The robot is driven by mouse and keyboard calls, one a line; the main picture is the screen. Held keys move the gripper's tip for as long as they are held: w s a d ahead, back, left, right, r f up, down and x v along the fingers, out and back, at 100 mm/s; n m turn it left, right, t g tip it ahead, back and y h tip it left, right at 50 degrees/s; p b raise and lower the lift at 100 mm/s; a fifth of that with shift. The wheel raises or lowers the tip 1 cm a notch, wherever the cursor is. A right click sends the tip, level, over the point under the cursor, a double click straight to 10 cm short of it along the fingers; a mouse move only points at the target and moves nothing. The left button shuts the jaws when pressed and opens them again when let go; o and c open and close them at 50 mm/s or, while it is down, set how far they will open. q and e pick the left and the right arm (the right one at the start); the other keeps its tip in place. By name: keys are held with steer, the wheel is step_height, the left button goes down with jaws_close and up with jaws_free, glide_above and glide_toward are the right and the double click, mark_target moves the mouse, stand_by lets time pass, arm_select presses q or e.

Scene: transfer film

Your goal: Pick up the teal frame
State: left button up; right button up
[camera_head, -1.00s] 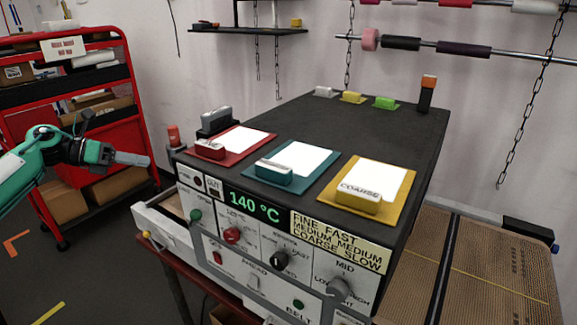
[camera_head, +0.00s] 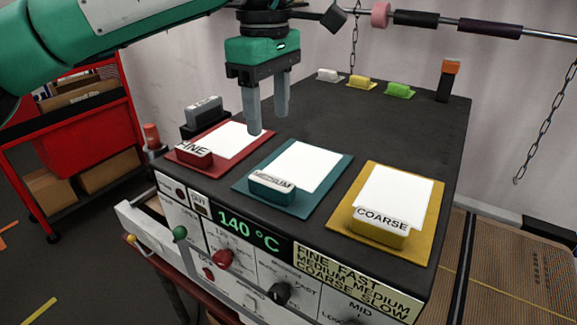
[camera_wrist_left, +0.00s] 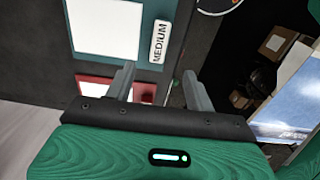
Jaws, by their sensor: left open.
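The teal frame (camera_head: 328,180) lies flat on the dark machine top, between the red and yellow frames. It has a white sheet and a teal block handle labelled MEDIUM (camera_head: 272,189) at its front edge. My left gripper (camera_head: 268,122) is open and empty, pointing down above the machine, near the red frame's right side and behind the teal handle. In the left wrist view the teal frame (camera_wrist_left: 176,40) and its MEDIUM label lie beyond the open fingers (camera_wrist_left: 158,88). My right gripper is not in view.
The red FINE frame (camera_head: 184,160) lies to the left and the yellow COARSE frame (camera_head: 424,240) to the right. Small white, yellow and green blocks (camera_head: 400,90) stand at the back. The control panel (camera_head: 230,256) is in front. A red cart (camera_head: 95,145) stands left.

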arm_select(q)
step_height(320, 180, down, 3)
steer(key=p, duration=0.3)
glide_above(271, 179)
step_height(271, 179, down, 6)
steer(key=shift+d+r, duration=0.1)
steer(key=shift+r, duration=0.15)
step_height(271, 179, down, 4)
steer(key=p, duration=0.3)
steer(key=shift+s, duration=0.1)
steer(key=shift+f, duration=0.6)
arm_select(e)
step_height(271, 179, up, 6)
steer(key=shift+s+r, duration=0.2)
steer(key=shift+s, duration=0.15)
arm_select(q)
steer(key=shift+c, duration=0.8)
steer(key=c, duration=1)
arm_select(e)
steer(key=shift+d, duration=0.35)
arm_select(q)
steer(key=shift+o, duration=0.2)
